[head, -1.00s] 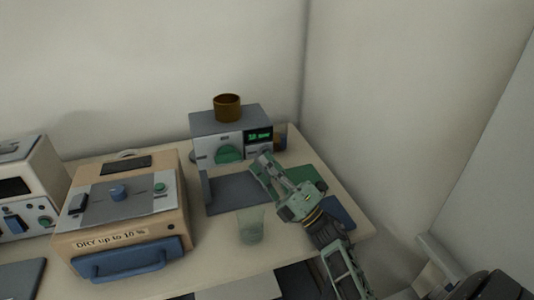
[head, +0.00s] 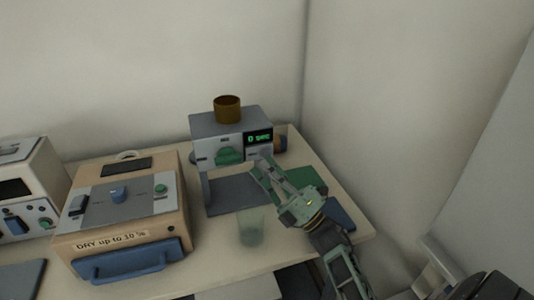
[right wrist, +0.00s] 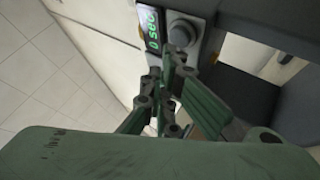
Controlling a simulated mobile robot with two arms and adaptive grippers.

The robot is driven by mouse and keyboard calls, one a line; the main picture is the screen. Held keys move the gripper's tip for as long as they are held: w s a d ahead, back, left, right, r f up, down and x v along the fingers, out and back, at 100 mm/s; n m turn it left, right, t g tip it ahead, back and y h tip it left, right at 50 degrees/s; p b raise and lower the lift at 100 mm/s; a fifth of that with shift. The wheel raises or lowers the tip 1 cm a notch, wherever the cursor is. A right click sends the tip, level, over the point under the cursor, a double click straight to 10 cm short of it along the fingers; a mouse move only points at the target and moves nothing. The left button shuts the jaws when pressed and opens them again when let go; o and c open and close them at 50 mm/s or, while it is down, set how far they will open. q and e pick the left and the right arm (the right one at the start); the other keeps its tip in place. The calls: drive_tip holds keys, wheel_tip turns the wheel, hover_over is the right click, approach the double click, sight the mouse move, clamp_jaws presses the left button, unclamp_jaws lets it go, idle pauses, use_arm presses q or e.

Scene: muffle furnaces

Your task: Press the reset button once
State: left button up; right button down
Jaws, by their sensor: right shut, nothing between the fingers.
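The grey bench device (head: 226,120) has a front panel with a dark display (head: 258,137) whose green digits read about "0 sec". The right wrist view shows the same display (right wrist: 150,28) and, beside it, a round grey button (right wrist: 184,30). I cannot read a label on it. My right gripper (head: 262,161) is shut and empty, its tips just below the display in front of the panel. In the right wrist view its fingertips (right wrist: 177,57) are close to the button; I cannot tell if they touch. My left gripper is not in view.
A brown cup (head: 227,109) stands on the device. A clear beaker (head: 251,227) stands in front of it. A tan DRY furnace (head: 125,205) is to the left, with a white device (head: 28,195) beyond. A green pad (head: 303,178) and blue pad (head: 338,212) lie near the right edge.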

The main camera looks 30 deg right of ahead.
drive_tip(key=shift+s, duration=0.1)
drive_tip(key=s, duration=0.2)
drive_tip(key=s+a+p, duration=0.1)
drive_tip(key=s, duration=0.2)
drive_tip(key=shift+a, duration=0.15)
idle(0.3)
idle(0.8)
